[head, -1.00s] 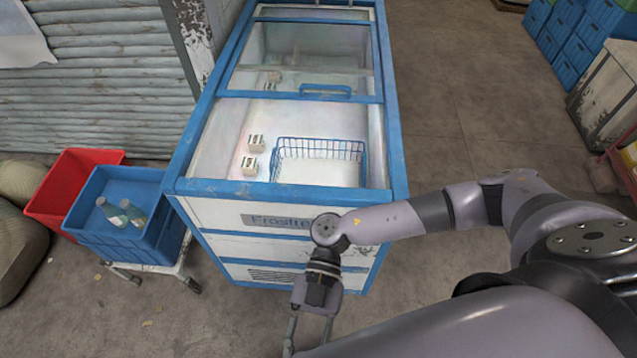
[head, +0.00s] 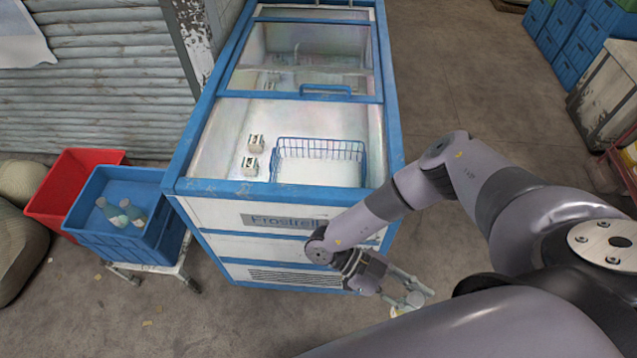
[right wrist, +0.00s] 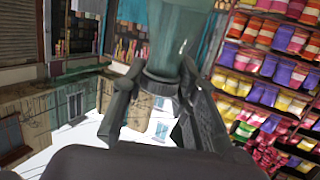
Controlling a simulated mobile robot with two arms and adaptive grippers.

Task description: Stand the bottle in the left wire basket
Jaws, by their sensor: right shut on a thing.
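My right gripper (head: 408,298) is in front of the chest freezer's right front corner, outside it. It is shut on a bottle, which shows as a greenish, see-through body (right wrist: 178,38) between the fingers in the right wrist view. In the head view only a small pale part of this bottle (head: 414,298) shows at the fingers, so its tilt is hard to tell. One blue wire basket (head: 318,150) is inside the freezer's open front part and looks empty. I cannot make out a second basket. My left gripper is out of view.
The freezer (head: 285,190) has a raised blue front rim and a glass lid (head: 300,45) over its rear. Two small cartons (head: 254,155) stand left of the basket. A blue crate (head: 110,235) with two bottles and a red crate (head: 70,180) are at left.

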